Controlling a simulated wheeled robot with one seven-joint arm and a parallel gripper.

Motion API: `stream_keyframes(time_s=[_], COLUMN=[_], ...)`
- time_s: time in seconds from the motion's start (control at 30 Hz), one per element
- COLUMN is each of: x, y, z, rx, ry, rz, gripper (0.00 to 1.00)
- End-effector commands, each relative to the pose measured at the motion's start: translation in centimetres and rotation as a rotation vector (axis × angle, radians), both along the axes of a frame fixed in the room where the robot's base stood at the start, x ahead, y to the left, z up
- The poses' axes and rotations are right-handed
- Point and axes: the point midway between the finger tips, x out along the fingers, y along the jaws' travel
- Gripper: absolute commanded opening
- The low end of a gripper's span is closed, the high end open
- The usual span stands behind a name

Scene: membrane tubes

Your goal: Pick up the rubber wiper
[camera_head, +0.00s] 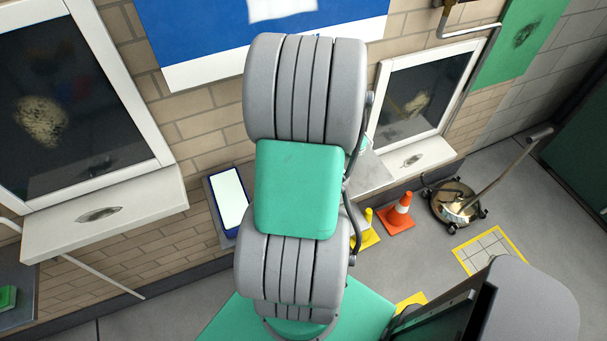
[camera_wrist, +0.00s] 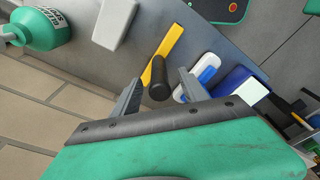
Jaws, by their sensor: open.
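A yellow strip with a black cylindrical handle, which looks like the rubber wiper (camera_wrist: 171,49), lies on a grey surface (camera_wrist: 215,50) in the wrist view. Its black handle (camera_wrist: 158,86) points towards my gripper. My gripper (camera_wrist: 161,76) is open, with one finger on either side of the handle in the picture. I cannot tell whether the fingers are level with the handle or still above it. In the head view my arm covers the middle, and neither the gripper nor the wiper can be made out.
Right of the wiper in the wrist view lie a blue-and-white item (camera_wrist: 207,71) and a dark blue box (camera_wrist: 236,85). To the left are a pale block (camera_wrist: 115,22) and a green bottle (camera_wrist: 40,28). An orange cone (camera_head: 398,215) stands on the floor.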

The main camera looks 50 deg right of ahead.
Motion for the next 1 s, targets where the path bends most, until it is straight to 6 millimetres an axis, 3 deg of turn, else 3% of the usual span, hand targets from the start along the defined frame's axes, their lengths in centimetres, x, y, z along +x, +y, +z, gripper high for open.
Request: stream_keyframes(time_s=[0.17, 0.4, 1.0], x=[0.3, 0.4, 0.3], y=[0.1, 0.1, 0.1], z=[-2.6, -3.0, -2.9], rx=[0.002, -0.001, -0.001], ry=[0.001, 0.0, 0.0], rz=[0.0, 0.0, 0.0], gripper=[0.51, 0.51, 0.01])
